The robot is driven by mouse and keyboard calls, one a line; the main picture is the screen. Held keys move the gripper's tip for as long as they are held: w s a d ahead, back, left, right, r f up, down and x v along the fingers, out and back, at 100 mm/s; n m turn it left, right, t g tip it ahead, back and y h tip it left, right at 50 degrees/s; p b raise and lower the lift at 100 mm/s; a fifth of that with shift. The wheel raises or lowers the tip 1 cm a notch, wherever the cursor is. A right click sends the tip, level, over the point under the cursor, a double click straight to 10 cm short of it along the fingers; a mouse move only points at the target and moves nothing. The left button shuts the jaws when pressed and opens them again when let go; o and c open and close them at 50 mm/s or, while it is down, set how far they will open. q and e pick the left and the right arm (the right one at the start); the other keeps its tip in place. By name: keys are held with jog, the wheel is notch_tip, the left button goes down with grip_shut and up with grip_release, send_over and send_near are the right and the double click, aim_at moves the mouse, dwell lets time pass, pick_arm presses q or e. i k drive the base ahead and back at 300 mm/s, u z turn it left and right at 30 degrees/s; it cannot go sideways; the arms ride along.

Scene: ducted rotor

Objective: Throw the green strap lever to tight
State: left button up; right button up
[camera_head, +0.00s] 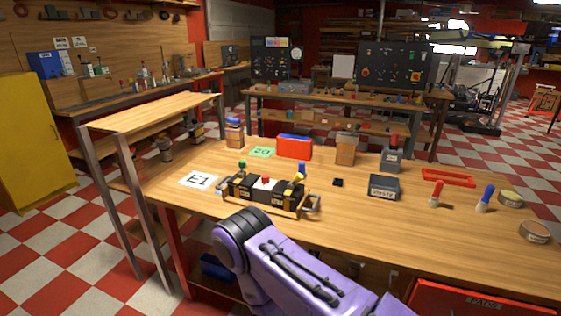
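A dark strapped unit (266,192) with metal handles at its ends lies on the workbench (340,225), left of centre. A green knob (242,164) stands up at its back left, which looks like the green strap lever. A blue knob (301,168) with a yellow part below stands at its back right. A red part (265,180) sits on the middle of the unit. The lever's exact angle is too small to tell. A purple arm link of mine with a black joint covers the bench's front edge below the unit. Neither gripper shows.
A white E1 card (198,181) and a green card (263,152) lie near the unit.

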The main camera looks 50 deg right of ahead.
aim_at(242, 163)
jog(key=z, duration=1.05)
jog(key=i, duration=0.9)
jog(key=z, duration=1)
